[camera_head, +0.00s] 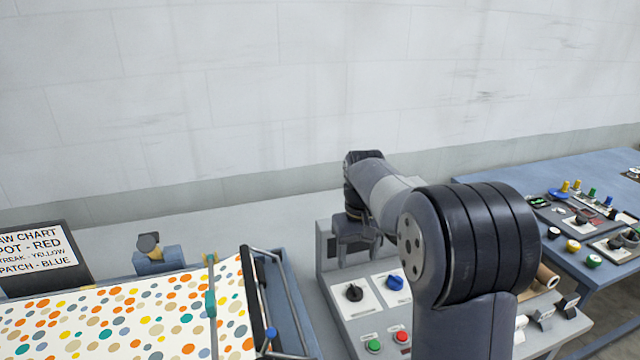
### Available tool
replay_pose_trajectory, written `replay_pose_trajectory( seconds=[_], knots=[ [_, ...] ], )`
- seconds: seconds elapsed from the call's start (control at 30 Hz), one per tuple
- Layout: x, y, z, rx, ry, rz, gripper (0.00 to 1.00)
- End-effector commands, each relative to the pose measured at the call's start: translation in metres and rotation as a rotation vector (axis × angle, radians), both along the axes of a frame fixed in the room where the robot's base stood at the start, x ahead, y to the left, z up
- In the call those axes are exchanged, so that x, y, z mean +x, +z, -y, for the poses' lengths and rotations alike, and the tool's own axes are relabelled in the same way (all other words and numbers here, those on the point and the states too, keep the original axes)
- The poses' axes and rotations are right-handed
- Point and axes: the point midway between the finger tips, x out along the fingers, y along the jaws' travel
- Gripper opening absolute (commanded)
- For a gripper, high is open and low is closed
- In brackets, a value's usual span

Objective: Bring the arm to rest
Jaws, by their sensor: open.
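My arm rises from the bottom right, and its big dark joint covers part of the control console. My gripper (356,248) is at the far end of the arm, small and dark, in front of the console's upright back panel (326,262). It is open, and I see nothing between its jaws. It hangs above the console's black knob (354,292) and blue knob (395,283); I cannot tell how close it is to the panel.
A dotted sheet (130,318) lies on the left under a rail frame (262,300). A chart sign (40,250) stands behind it. Green (374,346) and red (402,337) buttons sit on the console. A blue table (520,180) with control boxes is on the right. A wall closes the back.

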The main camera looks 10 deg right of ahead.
Motion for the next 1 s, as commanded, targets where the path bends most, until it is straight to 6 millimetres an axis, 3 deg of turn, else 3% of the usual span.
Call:
replay_pose_trajectory(
  seconds=[0.5, 0.6, 1.0],
  knots=[
    [-0.001, -0.089, 0.0, 0.0, -0.001, -0.004, 0.58],
    [-0.001, -0.097, 0.0, 0.0, -0.005, -0.001, 0.58],
    [0.0, -0.096, 0.0, 0.0, -0.04, 0.0, 0.58]
  ],
)
